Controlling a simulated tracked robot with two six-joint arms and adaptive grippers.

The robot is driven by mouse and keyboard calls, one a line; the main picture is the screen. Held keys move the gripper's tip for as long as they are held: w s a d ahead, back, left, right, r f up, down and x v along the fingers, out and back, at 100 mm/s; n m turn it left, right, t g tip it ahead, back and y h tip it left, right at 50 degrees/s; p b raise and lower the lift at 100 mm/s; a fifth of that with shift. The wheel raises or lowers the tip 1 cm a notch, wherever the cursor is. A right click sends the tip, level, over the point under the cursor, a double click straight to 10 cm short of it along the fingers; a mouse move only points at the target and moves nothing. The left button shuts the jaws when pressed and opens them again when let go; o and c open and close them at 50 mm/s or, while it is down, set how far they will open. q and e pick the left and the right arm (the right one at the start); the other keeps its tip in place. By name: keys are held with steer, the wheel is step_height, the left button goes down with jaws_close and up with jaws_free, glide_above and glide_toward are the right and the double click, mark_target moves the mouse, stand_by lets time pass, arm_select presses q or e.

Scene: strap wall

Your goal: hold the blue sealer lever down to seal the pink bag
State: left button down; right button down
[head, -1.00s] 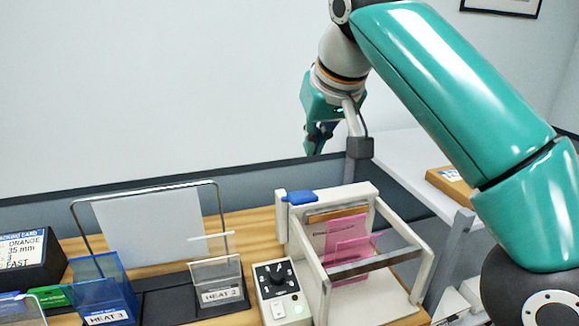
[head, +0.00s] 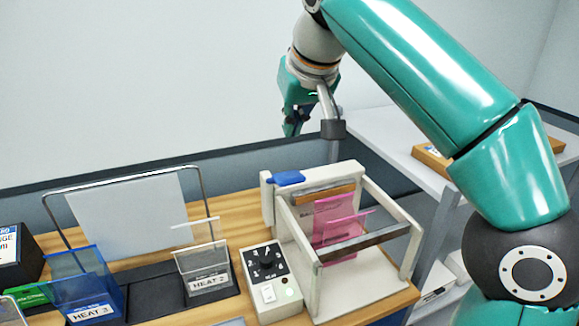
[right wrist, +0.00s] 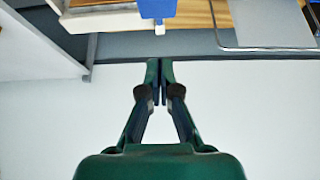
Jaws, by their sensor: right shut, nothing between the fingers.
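The sealer (head: 348,175) is a cream frame with a metal bar across its front. Its blue lever (head: 288,178) sticks out at the top left of the back; it also shows at the top edge of the right wrist view (right wrist: 157,8). The pink bag (head: 335,212) stands upright inside the frame, partly behind the bar. My right gripper (head: 293,128) is behind and above the lever, apart from it, pointing down. In the right wrist view its fingertips (right wrist: 159,68) are together and empty, with the lever ahead of them. My left gripper is out of view.
A dial box (head: 268,275) with a lit green spot stands left of the sealer. Clear and blue holders labelled HEAT 2 (head: 206,270) and HEAT 3 (head: 90,290) stand further left, by a wire frame (head: 125,183). A grey shelf (head: 385,140) lies at right.

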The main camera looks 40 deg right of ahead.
glide_above(285, 173)
steer(key=f, duration=0.5)
steer(key=shift+s+f+b, duration=0.15)
steer(key=shift+s+b, duration=0.25)
steer(key=shift+s+a+f+b, duration=0.1)
steer(key=shift+s+f+b, duration=0.1)
steer(key=shift+f, duration=0.35)
steer(key=shift+s+a+f+b, duration=0.1)
steer(key=shift+f+b, duration=0.05)
steer(key=shift+f, duration=0.35)
steer(key=shift+s+f, duration=0.2)
steer(key=shift+f, duration=0.6)
